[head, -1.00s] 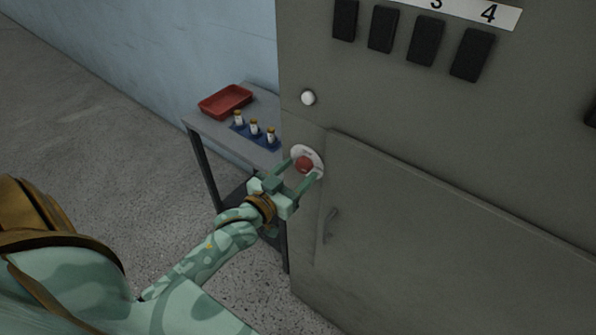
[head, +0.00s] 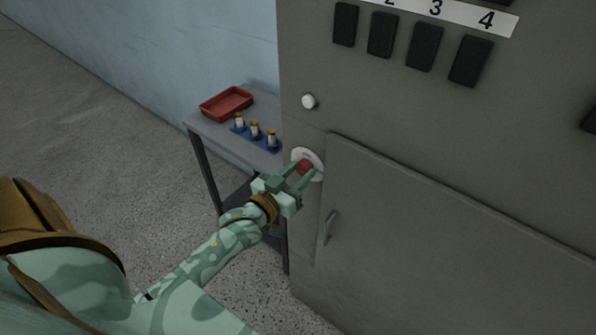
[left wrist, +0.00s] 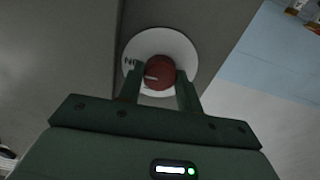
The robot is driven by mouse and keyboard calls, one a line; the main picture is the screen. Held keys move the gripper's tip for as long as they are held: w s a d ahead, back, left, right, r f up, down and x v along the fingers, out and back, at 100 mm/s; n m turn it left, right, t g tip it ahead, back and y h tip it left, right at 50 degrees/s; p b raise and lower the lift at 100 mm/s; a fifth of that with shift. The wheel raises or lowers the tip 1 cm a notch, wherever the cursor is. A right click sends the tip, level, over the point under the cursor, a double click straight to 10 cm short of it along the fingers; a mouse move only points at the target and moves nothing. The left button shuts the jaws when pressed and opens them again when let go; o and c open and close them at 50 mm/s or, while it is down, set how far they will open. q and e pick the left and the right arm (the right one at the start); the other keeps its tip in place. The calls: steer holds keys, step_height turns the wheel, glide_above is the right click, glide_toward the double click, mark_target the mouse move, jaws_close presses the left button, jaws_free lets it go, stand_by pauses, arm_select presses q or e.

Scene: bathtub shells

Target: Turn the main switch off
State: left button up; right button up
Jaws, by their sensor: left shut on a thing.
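The main switch is a red round knob (head: 304,167) on a white round plate (head: 308,158), set in the front of the grey cabinet near its left edge. In the left wrist view the red knob (left wrist: 159,73) shows a pale mark on its left side, and the white plate (left wrist: 155,42) has dark lettering, partly hidden. My left gripper (head: 302,172) is shut on the red knob, with one finger on each side; its fingers also show in the left wrist view (left wrist: 159,84). My right gripper is not in view.
The grey cabinet (head: 420,210) has a door with a handle (head: 328,227) just right of and below the knob. A white round button or lamp (head: 309,101) sits above. A side table (head: 205,125) holds a red tray (head: 227,103) and several small bottles (head: 255,130). Floor at left is clear.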

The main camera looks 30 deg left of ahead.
arm_select(q)
steer(key=n+p, duration=0.4)
steer(key=shift+r, duration=0.25)
steer(key=n+p, duration=0.2)
steer(key=n, duration=0.2)
steer(key=shift+f+p, duration=0.1)
steer(key=shift+p, duration=0.3)
steer(key=n+p, duration=0.1)
steer(key=n, duration=0.4)
steer(key=shift+f, duration=0.1)
steer(key=shift+n+p, duration=0.3)
steer(key=shift+n, duration=1.8)
steer(key=o, duration=1)
